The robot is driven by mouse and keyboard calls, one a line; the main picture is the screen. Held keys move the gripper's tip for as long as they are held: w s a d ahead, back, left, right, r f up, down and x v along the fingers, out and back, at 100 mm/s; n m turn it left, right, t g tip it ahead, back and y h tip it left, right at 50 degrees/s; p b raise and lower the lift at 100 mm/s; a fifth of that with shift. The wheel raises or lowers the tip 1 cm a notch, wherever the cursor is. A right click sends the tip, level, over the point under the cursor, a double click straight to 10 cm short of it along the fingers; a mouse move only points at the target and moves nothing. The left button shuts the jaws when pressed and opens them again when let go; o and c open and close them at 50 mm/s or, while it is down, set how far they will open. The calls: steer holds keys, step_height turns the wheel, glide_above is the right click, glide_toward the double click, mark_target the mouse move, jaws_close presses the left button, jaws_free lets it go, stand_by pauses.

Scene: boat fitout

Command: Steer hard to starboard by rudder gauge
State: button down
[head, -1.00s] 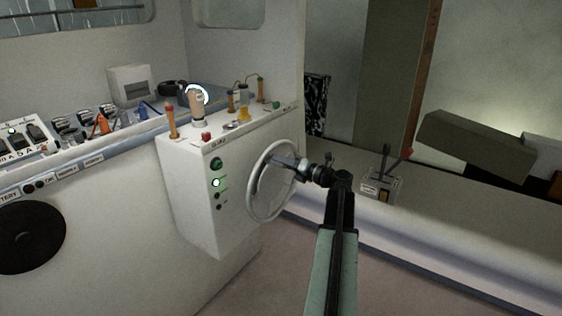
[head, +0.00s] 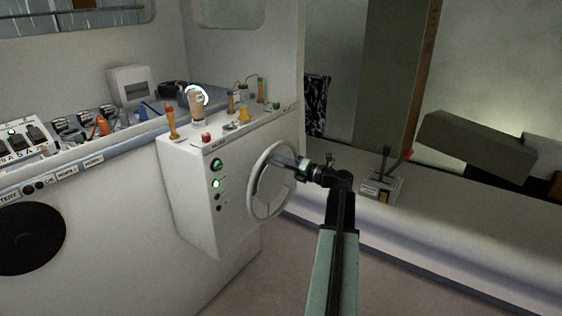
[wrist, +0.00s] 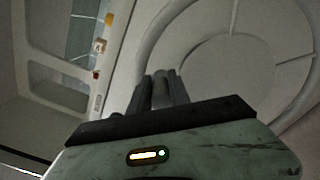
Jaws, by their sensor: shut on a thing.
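The steering wheel (head: 249,196) is a pale ring with spokes on the right face of a white console box (head: 186,203). It also shows large in the wrist view (wrist: 152,38). My gripper (head: 300,165) is at the upper right of the wheel. In the wrist view my gripper (wrist: 163,88) has its fingers closed together at the wheel, shut on a part of it; the fingers hide the exact contact.
A red button (head: 206,137) and orange-topped levers (head: 171,122) stand on the console top. A switch panel (head: 28,141) is at the left. A lever unit (head: 382,186) sits on the bench to the right of my arm. The floor below the wheel is clear.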

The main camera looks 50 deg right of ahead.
steer(key=shift+s+d+f, duration=0.1)
steer(key=shift+d+f, duration=0.2)
stand_by(0.5)
steer(key=c, duration=1.4)
jaws_free()
steer(key=shift+f, duration=0.1)
steer(key=shift+o, duration=1)
steer(key=shift+w+d+f, duration=0.2)
steer(key=shift+d, duration=0.05)
steer(key=shift+a+r, duration=0.15)
steer(key=s+d, duration=0.1)
steer(key=s, duration=0.6)
steer(key=shift+s, duration=0.4)
